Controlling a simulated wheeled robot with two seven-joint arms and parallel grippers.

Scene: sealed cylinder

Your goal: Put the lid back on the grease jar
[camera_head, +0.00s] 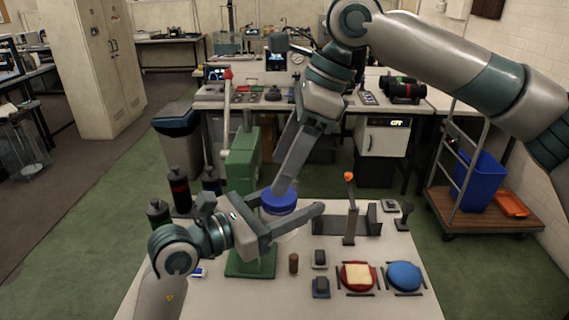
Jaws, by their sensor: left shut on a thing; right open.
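The blue lid (279,201) sits at the top of the pale grease jar (287,234), above the white table. I cannot tell whether it is fully seated. My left gripper (294,211) reaches in from the left and is shut on the jar, one finger passing in front just below the lid. The jar is mostly hidden by this finger. My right gripper (283,184) points down from above, open, with its fingertips close to the lid. Whether they touch the lid is unclear, as one finger hides the other.
A green press (242,165) stands left of the jar, with dark bottles (180,190) behind my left arm. A red dish (357,276), a blue disc (404,276) and small blocks lie front right. An orange-topped lever (350,210) stands right of the jar.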

